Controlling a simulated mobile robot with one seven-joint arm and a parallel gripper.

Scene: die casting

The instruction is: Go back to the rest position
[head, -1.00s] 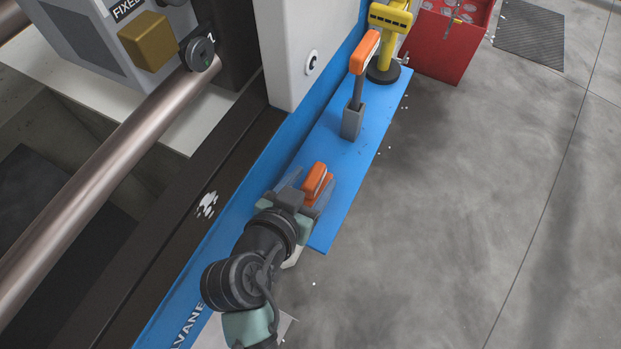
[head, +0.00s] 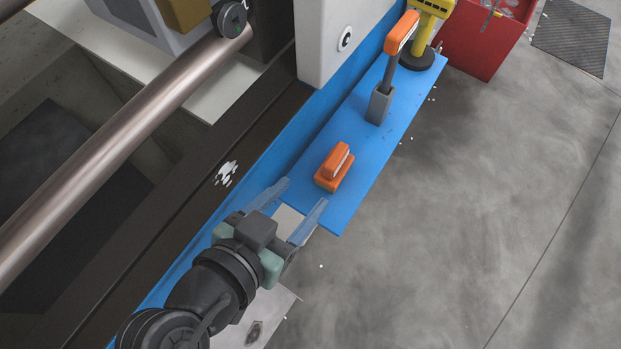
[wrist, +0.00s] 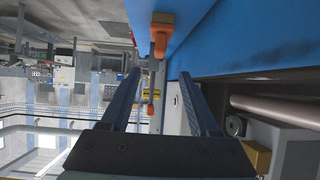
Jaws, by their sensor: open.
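My gripper (head: 305,207) is open and empty at the near end of the blue shelf (head: 347,205). Its two fingers are spread and point toward an orange-handled block (head: 334,167) that sits on the shelf, a short gap beyond the fingertips. In the wrist view the two fingers (wrist: 158,92) stand apart with nothing between them, and the orange block (wrist: 162,18) shows at the top on the blue surface.
Farther along the shelf, an orange-handled tool (head: 402,33) stands in a grey holder (head: 379,105), with a yellow device (head: 433,10) behind it. A red bin (head: 485,45) is at the back. The machine with a thick metal bar (head: 110,150) borders the left. Grey floor (head: 470,200) is open at right.

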